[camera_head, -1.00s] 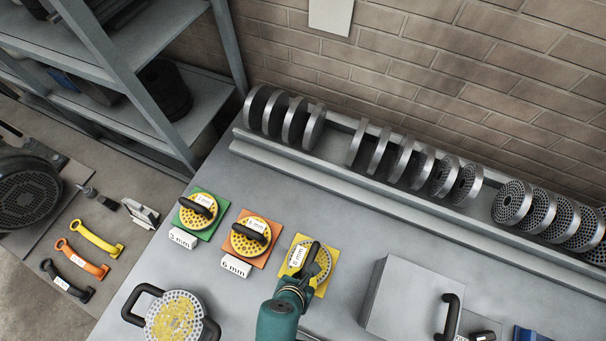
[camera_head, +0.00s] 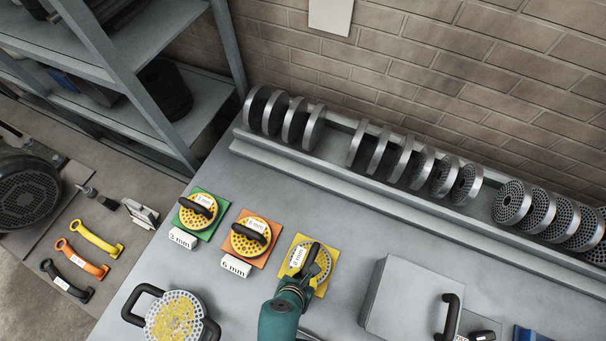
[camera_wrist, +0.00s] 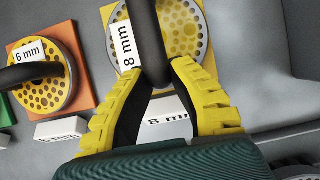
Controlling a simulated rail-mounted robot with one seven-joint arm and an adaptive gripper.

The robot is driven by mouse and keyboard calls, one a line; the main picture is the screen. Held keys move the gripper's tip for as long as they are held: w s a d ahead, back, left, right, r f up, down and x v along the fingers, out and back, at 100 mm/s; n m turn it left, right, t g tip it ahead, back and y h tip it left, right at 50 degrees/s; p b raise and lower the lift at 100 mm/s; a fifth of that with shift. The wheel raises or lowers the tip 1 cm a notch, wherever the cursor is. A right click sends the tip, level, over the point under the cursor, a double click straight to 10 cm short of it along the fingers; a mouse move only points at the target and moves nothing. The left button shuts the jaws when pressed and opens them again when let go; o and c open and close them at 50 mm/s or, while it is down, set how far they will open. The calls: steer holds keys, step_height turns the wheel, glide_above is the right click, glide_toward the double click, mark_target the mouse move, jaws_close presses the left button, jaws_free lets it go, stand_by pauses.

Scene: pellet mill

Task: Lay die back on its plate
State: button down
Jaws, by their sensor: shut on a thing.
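The 8 mm die (camera_head: 322,262) is a round perforated disc with a yellow face, a white "8 mm" label and a black handle. It sits over the yellow plate (camera_head: 319,291) on the bench; whether it touches the plate I cannot tell. In the wrist view the die (camera_wrist: 188,28) is at top centre, its handle (camera_wrist: 146,40) running down between my yellow fingers. My gripper (camera_wrist: 155,75) is shut on the handle. In the head view my gripper (camera_head: 304,278) partly hides the die and plate. A white "8 mm" block (camera_wrist: 165,120) shows below the fingers.
To the left, the 6 mm die (camera_head: 250,237) lies on an orange plate and another die (camera_head: 198,210) on a green plate. A two-handled perforated disc (camera_head: 173,318) is at front left. A grey box (camera_head: 405,300) stands right. A rack of dies (camera_head: 400,158) lines the wall.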

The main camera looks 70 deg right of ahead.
steer(key=shift+w, duration=0.1)
steer(key=shift+f, duration=0.5)
steer(key=shift+f+p, duration=0.2)
steer(key=shift+p, duration=0.2)
stand_by(0.5)
steer(key=c, duration=1)
jaws_free()
steer(key=shift+o, duration=1.3)
steer(key=shift+f, duration=0.2)
steer(key=o, duration=0.7)
steer(key=shift+o, duration=0.2)
steer(key=shift+r, duration=0.1)
